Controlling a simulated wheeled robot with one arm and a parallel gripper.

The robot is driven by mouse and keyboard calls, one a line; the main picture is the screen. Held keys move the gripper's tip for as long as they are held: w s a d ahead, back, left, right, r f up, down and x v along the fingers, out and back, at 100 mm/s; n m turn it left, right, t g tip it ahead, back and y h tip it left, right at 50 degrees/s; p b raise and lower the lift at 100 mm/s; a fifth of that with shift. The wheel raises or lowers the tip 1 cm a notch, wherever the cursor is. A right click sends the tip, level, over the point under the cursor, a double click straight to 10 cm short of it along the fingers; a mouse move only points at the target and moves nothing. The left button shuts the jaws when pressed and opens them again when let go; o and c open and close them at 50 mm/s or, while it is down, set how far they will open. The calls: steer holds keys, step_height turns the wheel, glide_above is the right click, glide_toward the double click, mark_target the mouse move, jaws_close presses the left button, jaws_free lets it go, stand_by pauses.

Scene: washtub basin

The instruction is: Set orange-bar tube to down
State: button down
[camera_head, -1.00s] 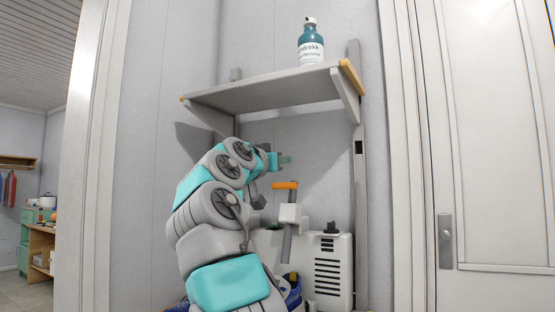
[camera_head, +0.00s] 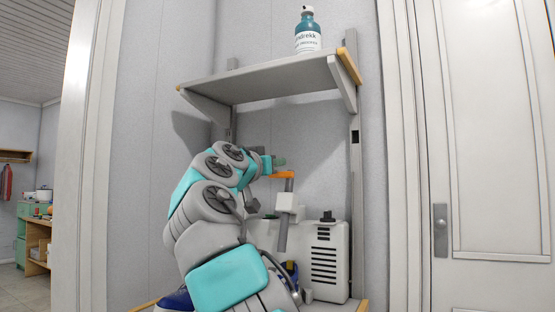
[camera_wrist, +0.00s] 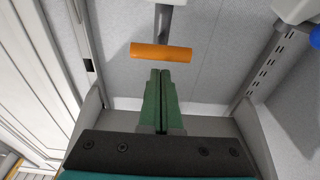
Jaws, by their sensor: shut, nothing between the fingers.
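The orange-bar tube is a grey upright tube (camera_head: 282,236) with an orange crossbar (camera_head: 284,175) on its top end, running through a white block (camera_head: 287,202) above a white machine. In the wrist view the orange bar (camera_wrist: 161,52) lies crosswise just beyond my fingertips, with the grey tube (camera_wrist: 165,20) behind it. My gripper (camera_head: 279,161) is just above the bar in the head view. In the wrist view its green fingers (camera_wrist: 160,75) are together and empty, with a small gap in the picture to the bar. I cannot tell whether they touch.
A grey shelf (camera_head: 270,85) with a teal bottle (camera_head: 307,31) is above my arm. The white vented machine (camera_head: 330,262) stands below right of the bar. A wall rail (camera_head: 355,200) runs behind it, and a door (camera_head: 490,150) is at the right.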

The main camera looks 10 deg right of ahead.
steer(key=shift+s+f, duration=0.1)
steer(key=shift+f, duration=0.45)
steer(key=f+b, duration=0.3)
steer(key=s+f+b, duration=0.1)
steer(key=b, duration=0.1)
steer(key=shift+a+f, duration=0.25)
steer(key=shift+a, duration=0.1)
steer(key=shift+r, duration=0.1)
